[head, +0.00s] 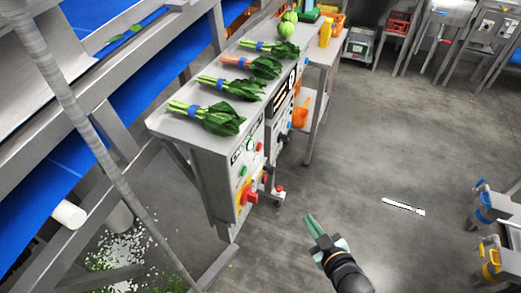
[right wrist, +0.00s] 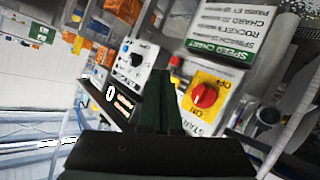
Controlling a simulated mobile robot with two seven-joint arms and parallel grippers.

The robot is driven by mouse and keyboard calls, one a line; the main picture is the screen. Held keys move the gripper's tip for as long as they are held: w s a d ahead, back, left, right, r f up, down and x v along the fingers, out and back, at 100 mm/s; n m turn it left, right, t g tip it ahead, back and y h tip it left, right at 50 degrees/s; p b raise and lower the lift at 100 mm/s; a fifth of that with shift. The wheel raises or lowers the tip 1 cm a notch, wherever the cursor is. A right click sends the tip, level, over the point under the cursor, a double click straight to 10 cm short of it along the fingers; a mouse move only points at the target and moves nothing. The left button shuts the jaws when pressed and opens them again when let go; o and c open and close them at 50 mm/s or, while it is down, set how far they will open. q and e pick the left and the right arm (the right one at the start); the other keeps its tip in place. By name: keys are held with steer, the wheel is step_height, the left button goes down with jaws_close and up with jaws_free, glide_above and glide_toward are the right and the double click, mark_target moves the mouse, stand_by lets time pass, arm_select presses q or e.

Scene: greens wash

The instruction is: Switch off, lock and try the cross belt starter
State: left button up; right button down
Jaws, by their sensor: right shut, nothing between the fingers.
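A starter panel on the end of the steel bench carries a red rotary switch (head: 249,197) on a yellow plate. In the right wrist view the red switch (right wrist: 205,95) is close, right of the fingers, with ON and OFF marked on its plate (right wrist: 222,84). Its exact setting is hard to tell. A green button (head: 243,171) sits above it in the head view. My right gripper (head: 314,224) is shut and empty, over the floor right of the panel and apart from it. Its fingers (right wrist: 162,78) also show in the wrist view. I see no padlock I can make out. My left gripper is out of view.
Bunches of greens (head: 217,119) lie along the bench top (head: 178,125). A speed chart (right wrist: 228,25) and a second control box (right wrist: 131,60) flank the switch. A blue conveyor (head: 50,180) runs at left. Open floor (head: 360,160) lies right; blue and yellow-handled items stand at the right edge.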

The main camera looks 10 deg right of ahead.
mark_target(259, 147)
steer(key=w+r+n+t+y+b, duration=0.1)
steer(key=w+r+n+t, duration=0.4)
steer(key=w+r, duration=0.5)
steer(key=shift+w+r+n+y+b, duration=0.15)
steer(key=shift+r+n+y+b, duration=0.2)
steer(key=shift+r+n, duration=0.4)
steer(key=w+a+b, duration=0.1)
steer(key=w+a, duration=0.4)
steer(key=a, duration=0.2)
steer(key=shift+b, duration=0.4)
steer(key=shift+a, duration=0.15)
stand_by(0.8)
steer(key=shift+w+a, duration=0.2)
steer(key=shift+a, duration=0.05)
